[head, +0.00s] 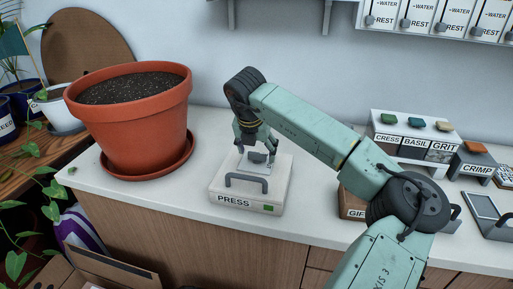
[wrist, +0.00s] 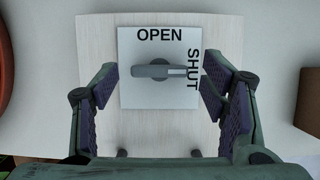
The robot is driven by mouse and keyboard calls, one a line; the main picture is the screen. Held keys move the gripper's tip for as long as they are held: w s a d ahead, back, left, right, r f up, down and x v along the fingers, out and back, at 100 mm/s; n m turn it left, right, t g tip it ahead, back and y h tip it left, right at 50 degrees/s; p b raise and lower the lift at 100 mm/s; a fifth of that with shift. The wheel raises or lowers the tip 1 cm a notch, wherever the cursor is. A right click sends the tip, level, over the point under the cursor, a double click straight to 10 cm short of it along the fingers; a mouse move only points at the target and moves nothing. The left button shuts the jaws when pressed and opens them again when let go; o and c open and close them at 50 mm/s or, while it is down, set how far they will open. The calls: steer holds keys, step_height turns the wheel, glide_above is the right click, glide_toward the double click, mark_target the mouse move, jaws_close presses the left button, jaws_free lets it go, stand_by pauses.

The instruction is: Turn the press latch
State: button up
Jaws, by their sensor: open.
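The press (head: 226,207) is a pale box labelled PRESS with a dark front handle and a small green patch. It stands on the white counter. On its top is a white plate (wrist: 135,98) marked OPEN at the top edge and SHUT at the right edge in the wrist view. The grey latch (wrist: 158,70) sits on this plate, its lighter-marked end pointing right towards SHUT. In the head view my gripper (head: 256,146) hangs down over the press, partly hiding the latch.
A large terracotta pot (head: 130,115) of soil stands left of the press. To the right are a rack labelled CRESS, BASIL and GRIT (head: 414,141), a CRIMP box (head: 475,165) and a box partly hidden behind my arm. The counter's front edge lies close before the press.

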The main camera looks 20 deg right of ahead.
steer(key=shift+w+f, duration=0.1)
steer(key=shift+f, duration=0.3)
steer(key=shift+c, duration=0.2)
steer(key=c, duration=1.1)
